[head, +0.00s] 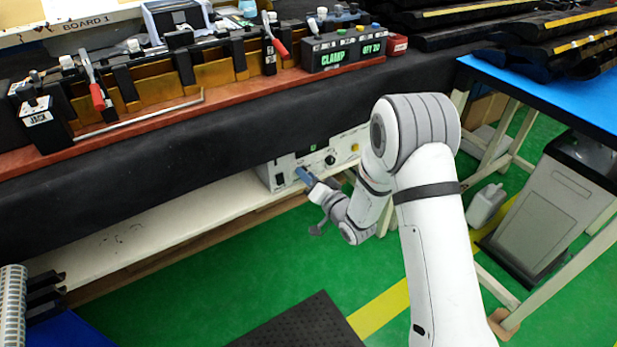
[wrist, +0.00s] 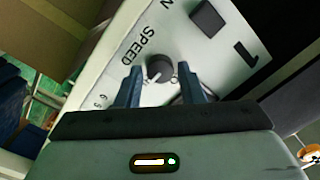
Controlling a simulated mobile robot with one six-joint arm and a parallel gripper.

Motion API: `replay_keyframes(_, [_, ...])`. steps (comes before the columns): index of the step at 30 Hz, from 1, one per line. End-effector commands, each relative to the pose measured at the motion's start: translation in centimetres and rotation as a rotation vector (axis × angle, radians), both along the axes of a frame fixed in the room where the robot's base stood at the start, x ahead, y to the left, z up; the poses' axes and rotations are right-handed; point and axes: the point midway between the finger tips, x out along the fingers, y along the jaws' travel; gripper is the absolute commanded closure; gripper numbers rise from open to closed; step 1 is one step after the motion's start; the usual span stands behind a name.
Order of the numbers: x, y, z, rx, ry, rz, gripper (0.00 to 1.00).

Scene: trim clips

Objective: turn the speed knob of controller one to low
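Controller one is a pale box (head: 281,172) on the low shelf under the bench in the head view. In the wrist view its white panel (wrist: 205,60) shows tilted, with the word SPEED, a large "1" and a dark square part. The round dark speed knob (wrist: 160,70) has a light pointer line toward its lower left. My gripper (wrist: 160,84) is open, with one blue finger on each side of the knob and gaps visible beside it. Whether the fingertips reach the panel cannot be told. In the head view my gripper (head: 304,177) is in front of the box.
The dark bench edge (head: 150,165) overhangs the shelf. The shelf (head: 150,225) is bare to the left. A grey bin (head: 553,205) stands at right.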

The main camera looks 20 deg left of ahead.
Motion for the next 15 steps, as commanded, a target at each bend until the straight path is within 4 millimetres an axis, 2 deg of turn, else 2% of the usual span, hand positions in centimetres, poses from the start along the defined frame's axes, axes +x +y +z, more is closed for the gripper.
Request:
replay_keyframes(1, [-0.01, 0.01, 0.00, 0.000, 0.000, 0.000, 0.70])
replay_keyframes(11, [-0.03, 0.02, -0.01, -0.001, 0.000, 0.001, 0.96])
replay_keyframes(15, [-0.04, 0.03, -0.05, -0.004, -0.003, 0.001, 0.96])
